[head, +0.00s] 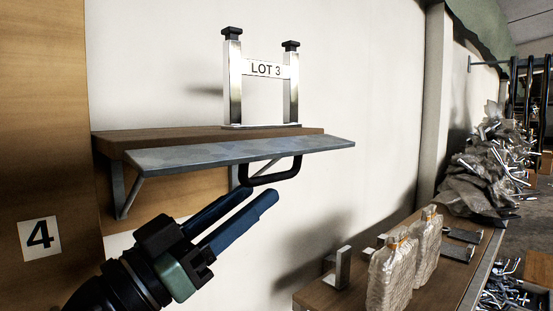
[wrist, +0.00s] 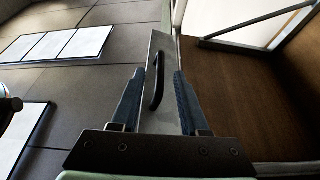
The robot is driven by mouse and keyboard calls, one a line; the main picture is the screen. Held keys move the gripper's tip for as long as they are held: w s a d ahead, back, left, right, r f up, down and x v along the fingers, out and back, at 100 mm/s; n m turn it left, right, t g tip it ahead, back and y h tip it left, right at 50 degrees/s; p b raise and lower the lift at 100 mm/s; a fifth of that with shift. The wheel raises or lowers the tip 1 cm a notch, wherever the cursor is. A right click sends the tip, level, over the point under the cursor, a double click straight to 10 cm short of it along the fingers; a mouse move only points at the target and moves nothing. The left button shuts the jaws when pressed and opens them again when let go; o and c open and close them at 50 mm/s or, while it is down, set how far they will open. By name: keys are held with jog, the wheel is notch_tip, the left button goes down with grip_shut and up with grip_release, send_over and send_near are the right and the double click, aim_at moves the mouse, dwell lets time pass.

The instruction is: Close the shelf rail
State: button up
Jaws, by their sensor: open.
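The shelf rail (head: 230,152) is a long grey metal strip along the front of a brown wooden wall shelf (head: 190,136). In the head view it lies almost flat, sticking out from the shelf's front edge. A black U-shaped handle (head: 275,179) is fixed to it and hangs below its right half. My gripper (head: 256,194) is just below and left of the handle, its two blue fingers open and empty. In the wrist view the rail (wrist: 170,45) runs ahead between the fingers, and the handle (wrist: 157,85) shows between the open fingertips (wrist: 160,75). Contact cannot be told.
A metal frame with a LOT 3 sign (head: 266,69) stands on the shelf. A bracket (head: 130,192) supports the shelf's left end. A panel marked 4 (head: 40,238) is at left.

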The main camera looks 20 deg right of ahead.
aim_at(278, 177)
jog(key=p+x, duration=0.1)
jog(key=x, duration=0.3)
jog(key=shift+w+d+r+p, duration=0.1)
jog(key=shift+d+r+p, duration=0.15)
jog(key=shift+p, duration=0.05)
jog(key=shift+w+d+r, duration=0.1)
jog(key=shift+w+d, duration=0.2)
jog(key=shift+d, duration=0.25)
grip_shut()
